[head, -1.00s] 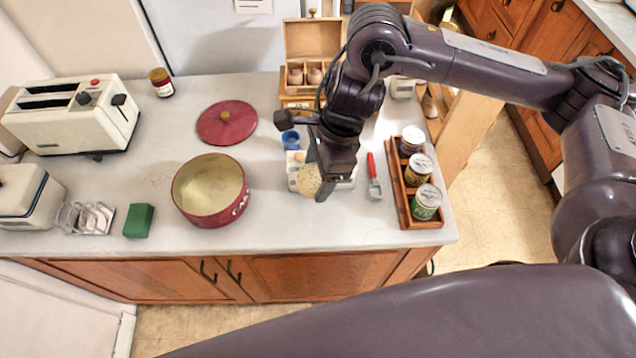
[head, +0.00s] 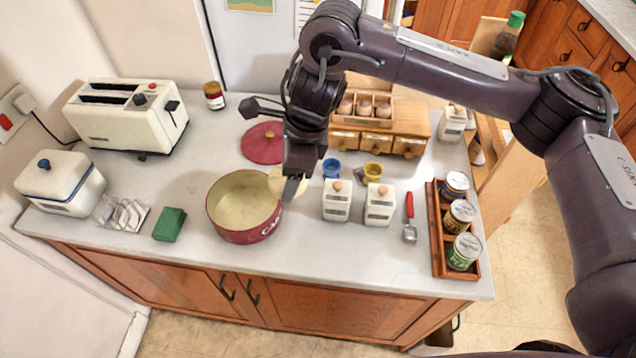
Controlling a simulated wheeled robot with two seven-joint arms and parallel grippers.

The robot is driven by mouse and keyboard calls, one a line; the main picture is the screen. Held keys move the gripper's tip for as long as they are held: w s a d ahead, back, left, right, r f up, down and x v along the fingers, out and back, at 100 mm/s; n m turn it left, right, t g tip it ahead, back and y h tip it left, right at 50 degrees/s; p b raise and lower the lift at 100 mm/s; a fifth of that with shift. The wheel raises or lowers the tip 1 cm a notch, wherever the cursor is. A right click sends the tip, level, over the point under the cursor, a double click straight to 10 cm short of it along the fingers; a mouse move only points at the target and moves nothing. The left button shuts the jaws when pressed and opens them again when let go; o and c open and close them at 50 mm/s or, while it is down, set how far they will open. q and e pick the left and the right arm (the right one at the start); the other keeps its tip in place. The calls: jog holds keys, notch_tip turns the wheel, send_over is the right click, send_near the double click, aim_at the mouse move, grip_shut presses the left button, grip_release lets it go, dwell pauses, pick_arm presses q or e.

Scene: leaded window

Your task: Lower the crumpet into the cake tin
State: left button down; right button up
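The cake tin (head: 232,233) is a round red tin with a cream inside, standing open on the worktop left of centre. Its red lid (head: 262,143) with a gold knob lies flat behind it. My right gripper (head: 289,190) is at the tin's right rim. It is shut on the crumpet (head: 275,181), a pale round disc held tilted at the tin's right back edge. The crumpet is partly hidden behind the gripper, and I cannot tell whether it touches the rim. My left gripper is out of view.
Two white canisters (head: 337,201) stand right of the tin, with blue (head: 331,168) and yellow egg cups behind. A green block (head: 169,224), toast rack (head: 122,214), butter dish (head: 60,184) and toaster (head: 128,117) are left. A rack of jars (head: 438,230) is right.

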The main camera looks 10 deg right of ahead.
jog(key=w+a+f+b, duration=0.7)
jog(key=a+f, duration=0.1)
jog(key=a, duration=0.2)
jog(key=shift+a, duration=0.3)
jog(key=shift+w+f, duration=0.1)
dwell(0.3)
jog(key=b, duration=0.4)
send_over(248, 213)
jog(key=shift+d+f, duration=0.25)
jog(key=shift+f, duration=1.3)
jog(key=shift+d+f, duration=0.2)
jog(key=shift+f, duration=1.35)
jog(key=shift+f+b, duration=2)
jog(key=shift+f, duration=0.5)
jog(key=o, duration=1.1)
jog(key=shift+c, duration=0.2)
